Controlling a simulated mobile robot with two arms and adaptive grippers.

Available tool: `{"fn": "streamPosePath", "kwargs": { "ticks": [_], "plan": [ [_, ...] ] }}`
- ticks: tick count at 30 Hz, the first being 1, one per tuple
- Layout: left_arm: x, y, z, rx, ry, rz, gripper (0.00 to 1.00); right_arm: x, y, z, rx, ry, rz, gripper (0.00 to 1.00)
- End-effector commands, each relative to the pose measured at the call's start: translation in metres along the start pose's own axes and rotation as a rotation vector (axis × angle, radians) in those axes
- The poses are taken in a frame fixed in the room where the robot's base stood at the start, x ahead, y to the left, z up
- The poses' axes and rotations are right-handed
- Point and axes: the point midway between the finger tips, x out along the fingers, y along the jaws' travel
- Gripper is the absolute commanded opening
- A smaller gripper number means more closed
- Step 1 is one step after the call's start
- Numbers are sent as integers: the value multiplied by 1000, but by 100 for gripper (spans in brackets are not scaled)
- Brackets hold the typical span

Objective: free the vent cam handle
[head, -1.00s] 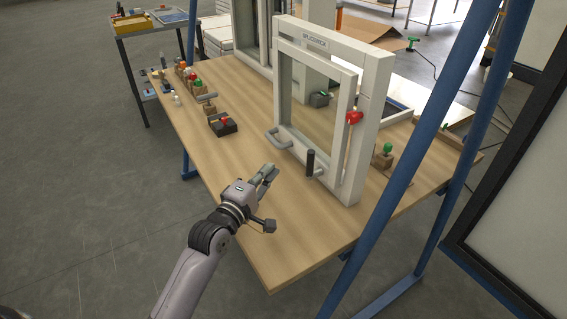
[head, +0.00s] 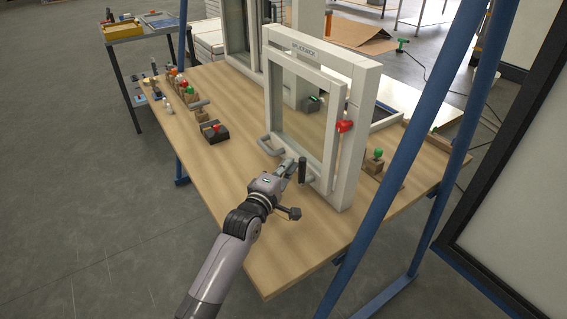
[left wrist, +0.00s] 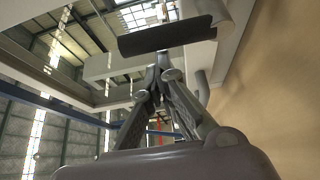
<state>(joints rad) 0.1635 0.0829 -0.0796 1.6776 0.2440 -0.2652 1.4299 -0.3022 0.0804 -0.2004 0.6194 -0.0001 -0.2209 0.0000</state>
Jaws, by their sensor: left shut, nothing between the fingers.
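A pale window frame (head: 357,130) stands upright on the wooden bench, with an inner sash (head: 331,132) slightly ajar. A black upright handle (head: 302,170) sits on a pale base low on the sash; its dark grip also crosses the top of the left wrist view (left wrist: 172,37). A red-knobbed lever (head: 345,126) is on the frame's right side. I cannot tell which is the vent cam handle. My left gripper (head: 290,166) is shut and empty, close beside the black handle. Its fingers (left wrist: 162,65) point toward the grip; contact is unclear. My right gripper is out of view.
A black box with a red knob (head: 214,132) and several small knobbed blocks stand farther left. A green-knobbed block (head: 374,161) stands to the right. A blue post (head: 415,130) rises at right. The front bench is clear.

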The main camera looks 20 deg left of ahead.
Motion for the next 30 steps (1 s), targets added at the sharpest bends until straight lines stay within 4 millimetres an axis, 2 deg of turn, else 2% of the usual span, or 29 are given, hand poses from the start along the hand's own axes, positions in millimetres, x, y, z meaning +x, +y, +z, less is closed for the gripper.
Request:
{"fn": "streamPosePath", "kwargs": {
  "ticks": [30],
  "plan": [
    [-4, 2, 7, 114, -1, 67, 0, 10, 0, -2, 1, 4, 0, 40]
  ]
}}
